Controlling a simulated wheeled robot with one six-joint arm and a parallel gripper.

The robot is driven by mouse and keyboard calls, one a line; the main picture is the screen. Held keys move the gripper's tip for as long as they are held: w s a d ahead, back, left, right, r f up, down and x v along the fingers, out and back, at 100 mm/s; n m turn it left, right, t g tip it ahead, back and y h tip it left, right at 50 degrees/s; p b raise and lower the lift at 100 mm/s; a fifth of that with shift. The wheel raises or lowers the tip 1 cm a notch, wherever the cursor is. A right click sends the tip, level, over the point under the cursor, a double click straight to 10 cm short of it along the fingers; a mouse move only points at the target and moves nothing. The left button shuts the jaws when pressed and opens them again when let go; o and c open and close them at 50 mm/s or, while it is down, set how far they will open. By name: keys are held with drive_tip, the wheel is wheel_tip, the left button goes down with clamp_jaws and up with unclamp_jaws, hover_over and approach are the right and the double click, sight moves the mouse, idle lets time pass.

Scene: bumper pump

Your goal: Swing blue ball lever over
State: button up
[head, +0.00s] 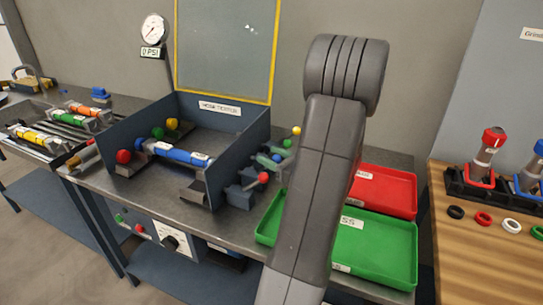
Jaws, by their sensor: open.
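The blue ball (277,158) sits on a lever in a row of valve levers on the right side of the hose tester box. A green ball (287,143) and a yellow ball (296,130) are behind it, and a red ball (263,177) is in front of it. The blue ball is small here, so the exact tilt of its lever is hard to tell. My arm rises just right of the row, with a gap to the blue ball. My gripper is not in view.
The hose tester box (235,165) holds a blue cylinder (180,153) and has its clear yellow-framed guard (224,45) raised. A green tray (375,248) and a red tray (385,190) lie right of the levers, partly behind my arm. A pressure gauge (153,30) stands behind.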

drive_tip(key=shift+w+a, duration=0.15)
clamp_jaws()
